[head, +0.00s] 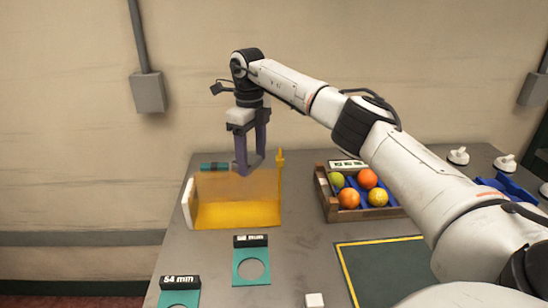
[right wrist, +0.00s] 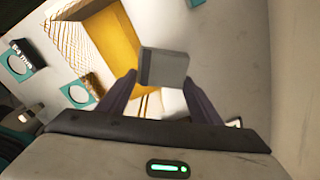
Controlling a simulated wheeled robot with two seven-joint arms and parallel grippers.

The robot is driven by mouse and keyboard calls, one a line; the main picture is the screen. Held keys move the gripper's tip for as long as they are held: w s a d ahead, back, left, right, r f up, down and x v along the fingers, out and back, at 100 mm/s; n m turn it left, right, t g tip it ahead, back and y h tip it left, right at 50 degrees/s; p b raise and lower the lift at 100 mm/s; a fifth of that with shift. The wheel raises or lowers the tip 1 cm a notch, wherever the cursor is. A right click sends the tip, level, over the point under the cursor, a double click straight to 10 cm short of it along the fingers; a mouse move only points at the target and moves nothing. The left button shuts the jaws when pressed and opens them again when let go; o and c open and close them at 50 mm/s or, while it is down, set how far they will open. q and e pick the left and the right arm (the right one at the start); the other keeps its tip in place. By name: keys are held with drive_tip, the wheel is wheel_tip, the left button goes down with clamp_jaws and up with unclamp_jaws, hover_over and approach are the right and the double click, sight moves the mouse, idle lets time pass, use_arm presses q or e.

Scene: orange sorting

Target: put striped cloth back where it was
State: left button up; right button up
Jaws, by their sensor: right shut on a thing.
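My right gripper (head: 249,168) is above the yellow bin with the see-through front (head: 237,213), at the table's left. Its fingers are shut on a small grey block-like thing, which shows between the fingertips in the right wrist view (right wrist: 163,67). That thing has a lighter and a darker grey face; I cannot make out cloth stripes on it. A pale panel with fine gold lines (right wrist: 72,42) shows beside the yellow bin in the right wrist view; I cannot tell whether it is cloth. My left gripper is not in view.
A wooden crate (head: 325,198) with oranges and other fruit stands right of the bin. Teal ring gauges (head: 239,274) (head: 166,297) lie in front, and another teal piece (head: 214,167) behind. A white cube (head: 314,300) lies near a yellow-edged green mat (head: 385,262).

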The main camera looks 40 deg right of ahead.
drive_tip(key=shift+s+d+f+m, duration=0.2)
drive_tip(key=shift+d+f+m, duration=0.85)
drive_tip(key=shift+f, duration=0.35)
drive_tip(key=shift+s+d+f+m, duration=0.2)
drive_tip(key=shift+d+f+m, duration=0.6)
drive_tip(key=shift+d+f, duration=0.5)
drive_tip(key=shift+s+d+f+m, duration=0.2)
drive_tip(key=shift+d+f+m, duration=0.8)
drive_tip(key=shift+f, duration=0.5)
drive_tip(key=shift+f+b, duration=0.4)
drive_tip(key=shift+f, duration=0.2)
drive_tip(key=o, duration=1.5)
drive_tip(key=shift+o, duration=0.2)
wheel_tip(320, 180, up, 8)
drive_tip(key=shift+p, duration=0.4)
